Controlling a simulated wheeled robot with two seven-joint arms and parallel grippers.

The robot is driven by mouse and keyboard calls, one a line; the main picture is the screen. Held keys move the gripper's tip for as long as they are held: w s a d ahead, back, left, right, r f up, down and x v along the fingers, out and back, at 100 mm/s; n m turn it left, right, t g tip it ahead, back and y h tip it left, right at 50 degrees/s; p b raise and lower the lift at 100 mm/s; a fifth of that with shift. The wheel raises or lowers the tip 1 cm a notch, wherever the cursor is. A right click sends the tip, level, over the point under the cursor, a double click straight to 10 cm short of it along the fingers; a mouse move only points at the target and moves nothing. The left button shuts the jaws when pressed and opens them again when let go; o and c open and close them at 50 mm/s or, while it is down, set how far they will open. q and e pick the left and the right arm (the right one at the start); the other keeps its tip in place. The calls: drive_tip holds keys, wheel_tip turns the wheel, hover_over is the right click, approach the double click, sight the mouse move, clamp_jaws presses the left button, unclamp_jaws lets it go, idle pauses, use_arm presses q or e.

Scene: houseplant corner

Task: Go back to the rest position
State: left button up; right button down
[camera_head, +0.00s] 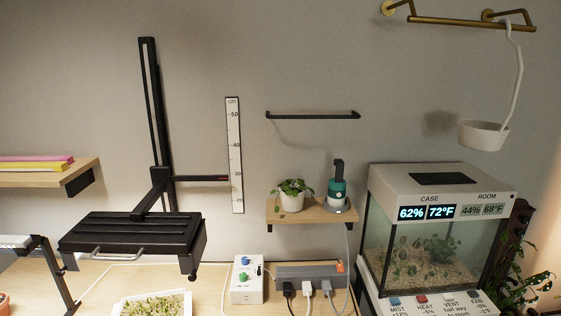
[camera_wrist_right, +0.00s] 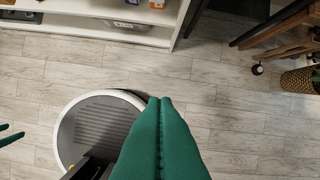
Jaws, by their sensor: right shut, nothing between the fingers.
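My right gripper (camera_wrist_right: 160,104) shows in the right wrist view, its two green fingers together with nothing between them. It hangs over my round grey base and the floor, touching nothing that I can see. Two small green tips at the left edge of that view look like my left gripper (camera_wrist_right: 12,138), mostly cut off, so I cannot tell its state. Neither gripper is in the head view.
The head view shows a black lamp stand (camera_head: 135,235), a terrarium (camera_head: 430,240), a power strip (camera_head: 300,275), a shelf (camera_head: 315,210) with a potted plant (camera_head: 291,200), and a hanging white pot (camera_head: 482,136). The wrist view shows open floor (camera_wrist_right: 250,120) and a white shelf unit (camera_wrist_right: 110,30).

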drive_tip(key=s+d+f+g, duration=0.1)
drive_tip(key=s+f, duration=0.8)
drive_tip(key=f, duration=0.4)
drive_tip(key=s+d+f, duration=0.2)
drive_tip(key=s+f, duration=0.8)
drive_tip(key=f, duration=0.2)
drive_tip(key=shift+d+f+g, duration=0.15)
drive_tip(key=shift+f+g, duration=0.25)
